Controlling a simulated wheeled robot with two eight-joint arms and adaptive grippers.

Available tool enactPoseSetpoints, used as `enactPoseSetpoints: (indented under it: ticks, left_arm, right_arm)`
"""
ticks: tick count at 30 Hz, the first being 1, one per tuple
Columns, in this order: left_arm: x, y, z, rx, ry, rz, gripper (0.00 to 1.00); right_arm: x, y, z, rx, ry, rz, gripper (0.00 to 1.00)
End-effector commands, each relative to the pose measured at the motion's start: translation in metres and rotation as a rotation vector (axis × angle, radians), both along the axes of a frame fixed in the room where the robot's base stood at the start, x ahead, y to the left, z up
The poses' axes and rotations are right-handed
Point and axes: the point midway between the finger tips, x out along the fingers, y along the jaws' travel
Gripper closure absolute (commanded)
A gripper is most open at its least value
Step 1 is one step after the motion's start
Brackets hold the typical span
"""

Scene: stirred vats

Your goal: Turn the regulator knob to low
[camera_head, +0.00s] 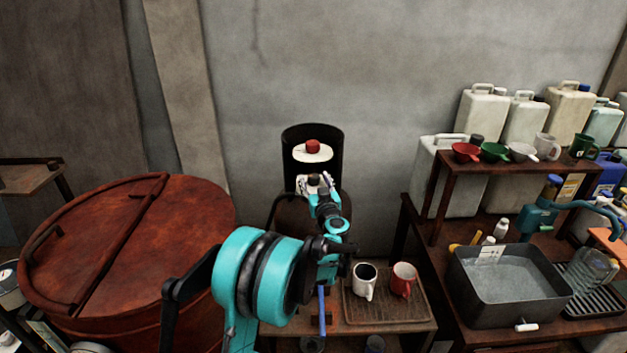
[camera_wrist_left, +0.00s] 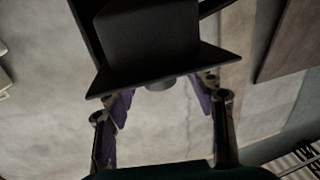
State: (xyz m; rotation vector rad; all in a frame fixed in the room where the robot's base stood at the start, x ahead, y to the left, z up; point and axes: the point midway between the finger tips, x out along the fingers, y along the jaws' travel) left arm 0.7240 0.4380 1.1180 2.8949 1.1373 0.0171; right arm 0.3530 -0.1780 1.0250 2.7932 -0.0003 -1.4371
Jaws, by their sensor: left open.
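A black rounded control housing (camera_head: 331,143) stands against the wall. It carries a red knob or button (camera_head: 312,146) on a white oval plate. Lower on it is a white marked plate (camera_head: 301,182), partly covered by my left gripper (camera_head: 318,183), whose fingers are at this plate. In the left wrist view my left gripper (camera_wrist_left: 161,98) is open, its two purple-padded fingers apart. A small dark round knob (camera_wrist_left: 158,83) shows between them under the dark housing (camera_wrist_left: 150,40). I cannot tell whether the fingers touch it, and its setting is hidden. My right gripper is not in view.
A large rusty lidded vat (camera_head: 185,240) fills the left. Below my arm, a white mug (camera_head: 364,284) and a red mug (camera_head: 403,279) stand on a tray. A sink basin (camera_head: 505,300), a shelf with cups and several canisters (camera_head: 484,106) are at the right.

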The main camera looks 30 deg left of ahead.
Motion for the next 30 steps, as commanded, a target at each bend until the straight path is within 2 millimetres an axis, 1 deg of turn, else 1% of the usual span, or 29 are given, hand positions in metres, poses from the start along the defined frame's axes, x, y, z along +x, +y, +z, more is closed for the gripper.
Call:
enactPoseSetpoints:
  ticks: [1, 4, 13, 14, 15, 17, 18, 19, 20, 30]
  left_arm:
    - [0.0049, 0.0045, -0.0011, 0.0, 0.0, 0.001, 0.45]
    - [0.0108, 0.01, -0.0004, 0.0, 0.0, -0.001, 0.45]
    - [0.0137, 0.0122, 0.0007, 0.0, 0.0, -0.002, 0.45]
    - [0.0137, 0.0122, 0.0007, 0.0, 0.0, -0.002, 0.47]
    - [0.0137, 0.0122, 0.0007, 0.001, -0.001, -0.002, 0.58]
    - [0.0137, 0.012, 0.0007, 0.001, -0.001, -0.002, 0.74]
    - [0.0137, 0.012, 0.0007, 0.0, 0.0, -0.002, 0.84]
    - [0.0137, 0.012, 0.0007, 0.001, -0.001, -0.002, 0.92]
    - [0.0137, 0.012, 0.0007, 0.001, -0.001, -0.002, 0.96]
    - [0.0131, 0.0125, 0.0008, -0.001, -0.001, -0.034, 0.96]
  right_arm:
    - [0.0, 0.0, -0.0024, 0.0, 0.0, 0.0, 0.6]
    - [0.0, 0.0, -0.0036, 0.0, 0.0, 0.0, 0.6]
    - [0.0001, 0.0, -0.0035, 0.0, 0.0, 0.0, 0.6]
    - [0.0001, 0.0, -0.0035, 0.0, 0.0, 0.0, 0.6]
    - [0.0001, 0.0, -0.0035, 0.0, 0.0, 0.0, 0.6]
    - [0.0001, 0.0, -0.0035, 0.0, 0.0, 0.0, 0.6]
    - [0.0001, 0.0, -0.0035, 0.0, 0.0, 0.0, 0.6]
    - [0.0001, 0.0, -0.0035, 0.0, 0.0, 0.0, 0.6]
    - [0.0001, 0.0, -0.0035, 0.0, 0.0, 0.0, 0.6]
    - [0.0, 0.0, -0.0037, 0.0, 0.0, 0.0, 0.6]
